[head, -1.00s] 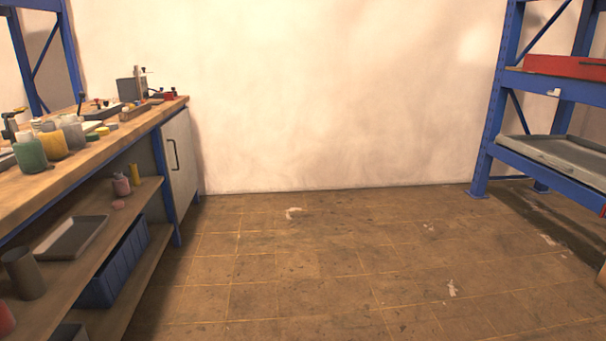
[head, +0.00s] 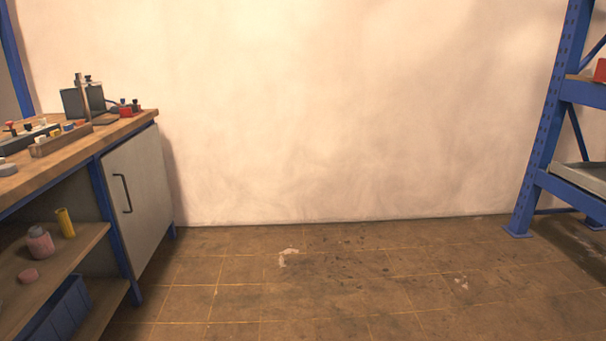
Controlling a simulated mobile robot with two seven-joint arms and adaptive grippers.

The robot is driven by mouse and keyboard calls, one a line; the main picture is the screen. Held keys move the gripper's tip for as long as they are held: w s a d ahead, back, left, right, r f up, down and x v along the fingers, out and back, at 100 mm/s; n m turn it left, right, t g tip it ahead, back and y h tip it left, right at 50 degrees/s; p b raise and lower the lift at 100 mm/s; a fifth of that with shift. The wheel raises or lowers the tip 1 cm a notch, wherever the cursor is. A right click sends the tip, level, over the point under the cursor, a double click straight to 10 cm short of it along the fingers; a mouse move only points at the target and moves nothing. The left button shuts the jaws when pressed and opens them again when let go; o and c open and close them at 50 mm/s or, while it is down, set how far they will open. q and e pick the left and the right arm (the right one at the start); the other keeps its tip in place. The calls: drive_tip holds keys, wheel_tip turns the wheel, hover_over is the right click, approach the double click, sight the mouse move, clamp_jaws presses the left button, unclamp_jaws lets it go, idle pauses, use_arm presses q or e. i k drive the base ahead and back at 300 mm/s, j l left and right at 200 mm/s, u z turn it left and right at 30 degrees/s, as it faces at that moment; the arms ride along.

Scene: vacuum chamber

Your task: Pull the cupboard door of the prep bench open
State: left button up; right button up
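The prep bench (head: 75,151) stands along the left side, with a wooden top and blue frame. Its cupboard door (head: 150,190) is a light grey panel at the far end of the bench, and it looks shut. A dark vertical bar handle (head: 123,193) sits near the door's left edge. Neither of my grippers shows in the head view.
Open shelves left of the door hold a pink jar (head: 39,243), a yellow tube (head: 65,223) and a blue bin (head: 62,312). Small items and a grey device (head: 83,102) stand on the benchtop. A blue rack (head: 545,140) stands at right. The floor (head: 330,285) between is clear.

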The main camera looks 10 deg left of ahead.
sight(134, 173)
drive_tip(key=i+u, duration=0.3)
drive_tip(key=i, duration=0.15)
drive_tip(key=i+l+u, duration=0.25)
drive_tip(key=i, duration=0.2)
drive_tip(key=i+l+u, duration=0.3)
drive_tip(key=i, duration=0.15)
